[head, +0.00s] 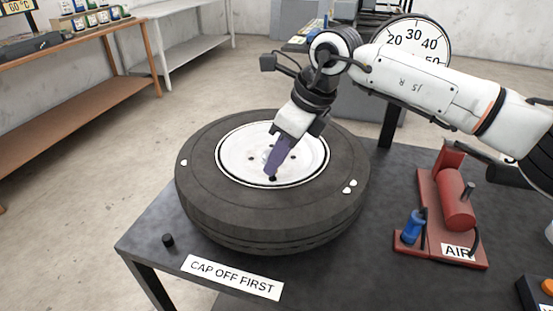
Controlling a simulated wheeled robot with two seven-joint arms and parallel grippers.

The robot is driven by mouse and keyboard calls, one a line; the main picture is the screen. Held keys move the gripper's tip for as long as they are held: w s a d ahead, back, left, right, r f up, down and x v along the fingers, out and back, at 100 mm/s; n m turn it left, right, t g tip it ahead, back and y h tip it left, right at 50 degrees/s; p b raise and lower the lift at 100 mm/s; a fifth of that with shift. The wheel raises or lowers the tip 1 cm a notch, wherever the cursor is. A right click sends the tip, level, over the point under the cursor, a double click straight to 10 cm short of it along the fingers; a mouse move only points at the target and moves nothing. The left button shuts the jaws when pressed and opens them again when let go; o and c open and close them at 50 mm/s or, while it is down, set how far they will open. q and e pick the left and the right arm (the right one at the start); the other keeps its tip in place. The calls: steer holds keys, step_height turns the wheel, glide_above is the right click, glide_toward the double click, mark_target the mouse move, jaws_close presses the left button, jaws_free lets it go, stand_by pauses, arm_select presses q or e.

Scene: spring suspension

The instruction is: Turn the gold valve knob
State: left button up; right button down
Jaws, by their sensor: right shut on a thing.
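No gold knob shows in the head view. A black tyre (200,200) with a white wheel rim (307,172) lies flat on the dark table. My right gripper (272,176) reaches down over the rim with purple-grey fingers. It is shut on a small dark piece at the rim's near inner edge, which looks like the valve stem; the fingers hide most of it. A small black cap (168,240) stands on the table at the left of the tyre. My left gripper is not in view.
A red air pump (458,200) with a blue part (413,225) stands right of the tyre. A round gauge (413,42) stands behind my right arm. A sign reading "CAP OFF FIRST" (232,277) lies at the front edge. The table between tyre and pump is clear.

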steer(key=n, duration=0.1)
steer(key=n+g+p, duration=0.1)
steer(key=n, duration=0.1)
steer(key=shift+w+r+n+y, duration=0.1)
steer(key=shift+w+n+y, duration=0.1)
steer(key=shift+n+y, duration=0.1)
steer(key=shift+w+n+g+p, duration=0.15)
steer(key=shift+n+g+p, duration=0.75)
steer(key=shift+n, duration=1.1)
steer(key=c, duration=1.6)
jaws_free()
steer(key=shift+c, duration=0.2)
steer(key=v, duration=1)
steer(key=shift+b, duration=0.45)
steer(key=shift+w, duration=0.15)
